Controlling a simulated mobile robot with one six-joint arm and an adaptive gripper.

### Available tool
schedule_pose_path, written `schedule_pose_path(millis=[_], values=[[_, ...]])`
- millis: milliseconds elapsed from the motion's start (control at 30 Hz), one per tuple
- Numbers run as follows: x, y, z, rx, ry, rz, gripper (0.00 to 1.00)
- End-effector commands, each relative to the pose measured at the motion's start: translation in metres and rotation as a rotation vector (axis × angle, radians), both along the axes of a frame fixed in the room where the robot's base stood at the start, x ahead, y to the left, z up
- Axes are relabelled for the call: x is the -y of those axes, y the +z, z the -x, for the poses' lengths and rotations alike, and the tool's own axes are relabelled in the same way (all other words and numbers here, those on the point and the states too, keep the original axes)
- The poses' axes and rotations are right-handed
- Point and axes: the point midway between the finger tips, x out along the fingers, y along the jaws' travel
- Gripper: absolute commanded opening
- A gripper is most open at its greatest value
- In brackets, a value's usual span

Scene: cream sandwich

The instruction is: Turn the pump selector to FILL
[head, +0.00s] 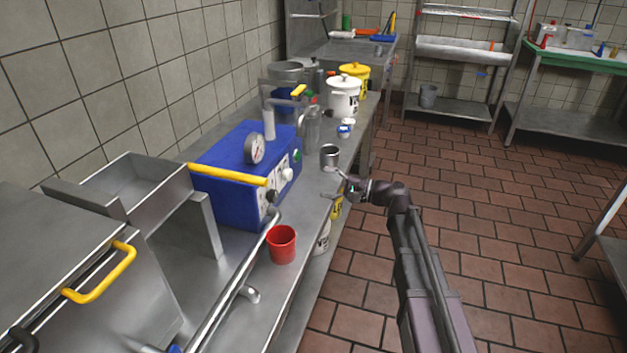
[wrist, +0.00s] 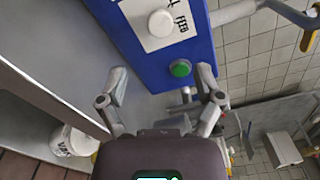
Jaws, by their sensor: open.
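The blue pump box (head: 225,170) stands on the steel counter, with a gauge on top and controls on its right-hand face. A white round knob (head: 287,174) is on that face. In the wrist view the white knob (wrist: 162,22) sits on a white plate, with the word FEED beside it and another label cut off by the frame edge. The word FILL is not readable. A green button (wrist: 180,68) is on the blue face nearer my gripper. My gripper (head: 337,184) is open and empty, in front of the box and apart from it; its fingers (wrist: 162,78) straddle free space.
A steel cup (head: 329,156) stands near the counter edge by my gripper. A red cup (head: 281,245) stands in front of the box. White and yellow lidded pots stand behind.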

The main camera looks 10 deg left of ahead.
Motion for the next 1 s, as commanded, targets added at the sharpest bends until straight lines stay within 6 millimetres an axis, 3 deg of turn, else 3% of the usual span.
schedule_pose_path(millis=[200,667,867,1000], values=[[0.012,0.0,0.001,0.0,0.0,0.0,0.85],[0.014,-0.001,0.002,0.003,0.001,0.006,0.85],[0.023,-0.015,0.011,0.035,0.005,0.086,0.85],[0.038,-0.038,0.024,0.08,0.015,0.212,0.85]])
